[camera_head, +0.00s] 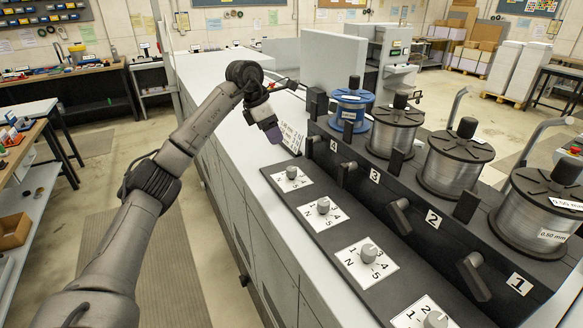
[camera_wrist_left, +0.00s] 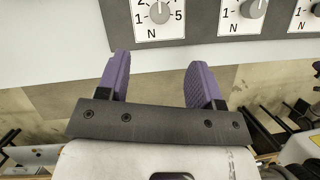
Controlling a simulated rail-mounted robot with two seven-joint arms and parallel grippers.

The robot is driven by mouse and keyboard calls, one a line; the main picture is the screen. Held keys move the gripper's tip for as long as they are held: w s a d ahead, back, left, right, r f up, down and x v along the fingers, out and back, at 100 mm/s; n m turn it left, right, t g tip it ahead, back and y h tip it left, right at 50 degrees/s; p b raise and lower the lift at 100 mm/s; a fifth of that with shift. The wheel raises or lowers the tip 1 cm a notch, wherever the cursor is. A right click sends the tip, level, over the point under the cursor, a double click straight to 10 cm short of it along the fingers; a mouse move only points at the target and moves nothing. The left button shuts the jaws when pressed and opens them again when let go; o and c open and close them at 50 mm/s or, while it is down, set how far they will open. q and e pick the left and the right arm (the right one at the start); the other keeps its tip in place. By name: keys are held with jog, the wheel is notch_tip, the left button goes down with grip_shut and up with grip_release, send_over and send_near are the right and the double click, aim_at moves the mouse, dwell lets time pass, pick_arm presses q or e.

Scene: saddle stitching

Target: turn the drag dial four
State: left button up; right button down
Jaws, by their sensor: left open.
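The drag dial four (camera_head: 291,173) is a small round grey knob on a white numbered plate at the far end of the dark dial panel (camera_head: 335,232). In the left wrist view dial four (camera_wrist_left: 160,12) is at the top, with its scale partly cut off. My left gripper (camera_head: 274,137) has purple fingers and hangs above the white surface, beside the panel's far end and apart from dial four. In the left wrist view my left gripper (camera_wrist_left: 158,65) is open and empty, its fingers below the dial. Where the knob points is too small to tell. My right gripper is not in view.
Several more dials line the panel, including the neighbouring one (camera_head: 323,206). Behind them stands a black block with number labels, levers and wire spools; the blue spool (camera_head: 351,108) is by label 4 (camera_head: 333,144). A white counter (camera_head: 222,95) extends behind the arm.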

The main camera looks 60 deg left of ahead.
aim_at(292, 168)
pick_arm(q)
jog(key=b+x, duration=0.1)
jog(key=x, duration=1)
jog(key=shift+w+d+f+b, duration=0.1)
jog(key=shift+w+f+b, duration=0.05)
jog(key=shift+f+b, duration=0.25)
jog(key=shift+x, duration=0.95)
jog(key=shift+c, duration=0.2)
